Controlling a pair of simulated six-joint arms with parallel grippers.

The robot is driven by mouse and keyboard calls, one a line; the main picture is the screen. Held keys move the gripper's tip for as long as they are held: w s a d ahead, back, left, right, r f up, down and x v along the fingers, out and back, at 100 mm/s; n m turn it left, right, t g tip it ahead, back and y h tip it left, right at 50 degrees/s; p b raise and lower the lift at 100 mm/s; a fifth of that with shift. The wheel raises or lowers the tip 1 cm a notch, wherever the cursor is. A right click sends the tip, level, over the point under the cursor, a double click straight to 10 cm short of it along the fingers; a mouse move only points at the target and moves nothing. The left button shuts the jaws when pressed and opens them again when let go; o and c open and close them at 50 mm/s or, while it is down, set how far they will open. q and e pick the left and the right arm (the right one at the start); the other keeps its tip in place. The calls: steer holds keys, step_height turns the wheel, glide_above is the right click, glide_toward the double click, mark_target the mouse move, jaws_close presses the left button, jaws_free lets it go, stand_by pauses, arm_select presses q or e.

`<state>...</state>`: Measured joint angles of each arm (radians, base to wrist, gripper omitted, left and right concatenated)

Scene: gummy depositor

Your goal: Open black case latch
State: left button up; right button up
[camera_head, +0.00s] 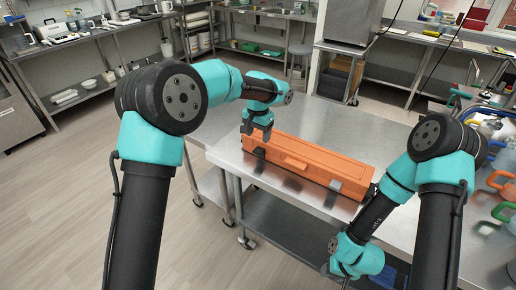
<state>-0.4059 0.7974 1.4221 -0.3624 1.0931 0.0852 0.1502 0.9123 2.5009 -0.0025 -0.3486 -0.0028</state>
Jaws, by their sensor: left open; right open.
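A long orange case (310,161) lies closed on the steel table (372,136), with a handle on its front. A dark latch (259,153) sits near its left end and a grey latch (335,185) near its right end. No black case shows; the case is orange. My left gripper (256,133) is open, pointing down at the left end of the case, just above the dark latch. I cannot tell whether it touches the case. My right gripper (345,274) is low, in front of the table edge, away from the case; its fingers are small and partly hidden.
Several colourful jugs (500,165) stand at the right end of the table. A lower shelf (275,222) lies under the tabletop. The tabletop behind the case is clear. Other benches and shelves stand further back.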

mark_target(257, 151)
arm_select(q)
step_height(257, 151, down, 7)
steer(key=shift+r, duration=0.1)
steer(key=shift+c, duration=0.3)
steer(key=c, duration=0.9)
steer(key=shift+s+a, duration=0.1)
steer(key=shift+s+a+f+t+h, duration=0.25)
steer(key=shift+s+t+h, duration=0.15)
steer(key=shift+t, duration=0.35)
steer(key=shift+s+a+f+t+h, duration=0.25)
steer(key=shift+t+h, duration=0.15)
steer(key=shift+t, duration=0.35)
steer(key=shift+s+t, duration=0.15)
steer(key=shift+t, duration=0.15)
steer(key=shift+f+h, duration=0.1)
steer(key=shift+h, duration=0.2)
steer(key=shift+d, duration=0.1)
